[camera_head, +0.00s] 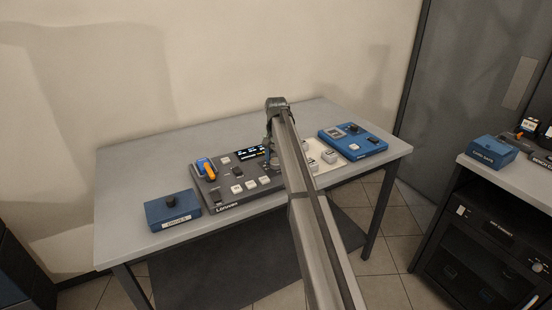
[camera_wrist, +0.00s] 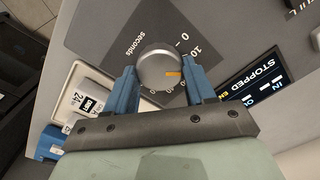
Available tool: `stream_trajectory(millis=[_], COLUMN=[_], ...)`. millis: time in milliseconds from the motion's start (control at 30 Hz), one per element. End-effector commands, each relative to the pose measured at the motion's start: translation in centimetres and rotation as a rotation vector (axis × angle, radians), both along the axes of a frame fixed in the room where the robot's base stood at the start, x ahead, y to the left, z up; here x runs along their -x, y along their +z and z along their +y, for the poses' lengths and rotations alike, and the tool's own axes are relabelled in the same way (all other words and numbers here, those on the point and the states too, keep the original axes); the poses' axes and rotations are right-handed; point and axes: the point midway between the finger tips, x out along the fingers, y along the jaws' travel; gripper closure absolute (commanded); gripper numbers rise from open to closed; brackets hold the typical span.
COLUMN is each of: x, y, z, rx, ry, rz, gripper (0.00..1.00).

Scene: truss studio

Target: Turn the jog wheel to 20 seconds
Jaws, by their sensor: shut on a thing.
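The jog wheel (camera_wrist: 157,67) is a round silver knob with an orange pointer mark, on a dark dial plate (camera_wrist: 126,47) lettered "seconds" in the wrist view. The figures 0 and 10 show at its upper right. The orange mark points right in the picture, below the 10; the figures beside it are partly hidden, so I cannot read its exact setting. My gripper (camera_wrist: 160,76) is shut on the jog wheel, with one blue finger on each side. In the head view my arm hides the wheel, on the grey control panel (camera_head: 228,203).
In the head view, a blue box with a black knob (camera_head: 172,211) stands left of the panel and a blue device (camera_head: 352,142) stands right. The table front is clear.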

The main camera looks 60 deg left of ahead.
Motion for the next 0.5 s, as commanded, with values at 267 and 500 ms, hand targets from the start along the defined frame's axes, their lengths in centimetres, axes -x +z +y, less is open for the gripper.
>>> stream_trajectory(millis=[267,500], x=[-0.07,-0.08], y=[0.03,0.03], z=[-0.01,-0.01], rx=[-0.001,-0.001], ry=[-0.128,-0.171], rz=[-0.001,-0.001], gripper=[0.76,0.76])
